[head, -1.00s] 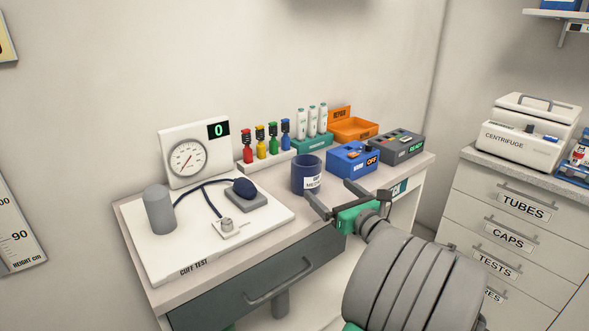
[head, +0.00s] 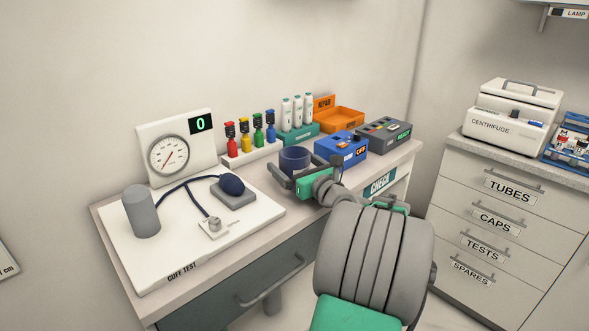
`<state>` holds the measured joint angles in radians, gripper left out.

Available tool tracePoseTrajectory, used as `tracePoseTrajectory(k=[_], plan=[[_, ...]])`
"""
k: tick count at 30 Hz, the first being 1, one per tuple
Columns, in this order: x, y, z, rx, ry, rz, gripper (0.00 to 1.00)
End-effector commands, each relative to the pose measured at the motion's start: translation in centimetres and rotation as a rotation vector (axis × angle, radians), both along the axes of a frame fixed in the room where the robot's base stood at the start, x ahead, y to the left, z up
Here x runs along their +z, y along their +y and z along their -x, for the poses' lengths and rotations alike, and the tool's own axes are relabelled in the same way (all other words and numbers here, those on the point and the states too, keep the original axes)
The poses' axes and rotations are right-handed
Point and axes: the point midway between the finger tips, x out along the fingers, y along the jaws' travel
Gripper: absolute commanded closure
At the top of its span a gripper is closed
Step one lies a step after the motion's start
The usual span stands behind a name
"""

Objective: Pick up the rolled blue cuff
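The rolled blue cuff (head: 295,159) is a dark blue upright roll with an open top, standing on the desk. Its label is now hidden by my gripper. My gripper (head: 303,166) is open and low at the cuff's near side. One finger reaches along the cuff's left side and the other lies to its right. I cannot tell whether either finger touches it. The green palm is just in front of the cuff.
A blue box marked OFF (head: 341,148) stands close right of the cuff. Coloured bottles (head: 257,138) and a teal rack of white tubes (head: 298,133) are behind. The CUFF TEST board (head: 160,248) with grey cylinder (head: 141,212), bulb and gauge (head: 168,155) lies left.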

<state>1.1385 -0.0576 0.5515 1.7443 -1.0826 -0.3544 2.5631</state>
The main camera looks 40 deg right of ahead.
Motion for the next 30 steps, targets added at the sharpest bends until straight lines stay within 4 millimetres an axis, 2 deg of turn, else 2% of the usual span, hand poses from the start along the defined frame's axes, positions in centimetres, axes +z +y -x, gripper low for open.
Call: tracePoseTrajectory(k=[2, 24, 30], plan=[[-0.01, 0.04, -0.04, 0.002, 0.0, 0.0, 0.05], [-0.03, 0.06, -0.02, 0.002, 0.001, 0.0, 0.65], [0.0, 0.06, -0.02, 0.002, 0.0, 0.0, 0.67]])
